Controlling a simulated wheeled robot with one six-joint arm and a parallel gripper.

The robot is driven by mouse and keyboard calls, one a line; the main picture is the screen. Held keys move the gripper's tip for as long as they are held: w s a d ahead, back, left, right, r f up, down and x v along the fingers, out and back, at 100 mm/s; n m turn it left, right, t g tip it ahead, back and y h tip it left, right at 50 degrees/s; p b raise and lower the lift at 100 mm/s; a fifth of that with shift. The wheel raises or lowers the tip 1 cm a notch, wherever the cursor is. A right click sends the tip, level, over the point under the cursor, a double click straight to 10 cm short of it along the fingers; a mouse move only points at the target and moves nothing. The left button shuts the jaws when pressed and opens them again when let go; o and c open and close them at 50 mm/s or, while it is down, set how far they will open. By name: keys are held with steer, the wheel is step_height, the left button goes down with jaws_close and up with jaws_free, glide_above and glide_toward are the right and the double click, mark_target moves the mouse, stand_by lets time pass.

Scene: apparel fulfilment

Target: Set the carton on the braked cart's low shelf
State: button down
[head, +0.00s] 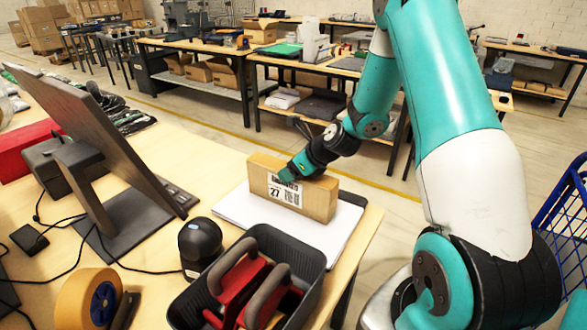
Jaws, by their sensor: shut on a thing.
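The carton (325,200) is a brown box with a white label reading 27. It stands upright at the white sheet on the near table, its lower edge at or very close to the sheet. My gripper (289,174) comes down from the upper right and is shut on the carton's top part. The far finger is mostly hidden. A blue wire-mesh frame (566,212), perhaps part of the cart, shows at the right edge. No low shelf or brake of it is in view.
On the table (184,152), a black bin (312,280) with red-handled tools, a dark scanner (200,247), a tape roll (88,300) and a monitor (92,130) crowd the left and front. The white sheet (238,207) lies under the carton. Floor shows beyond the table's right edge.

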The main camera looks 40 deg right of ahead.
steer(key=shift+f, duration=0.1)
steer(key=shift+c, duration=1.2)
jaws_free()
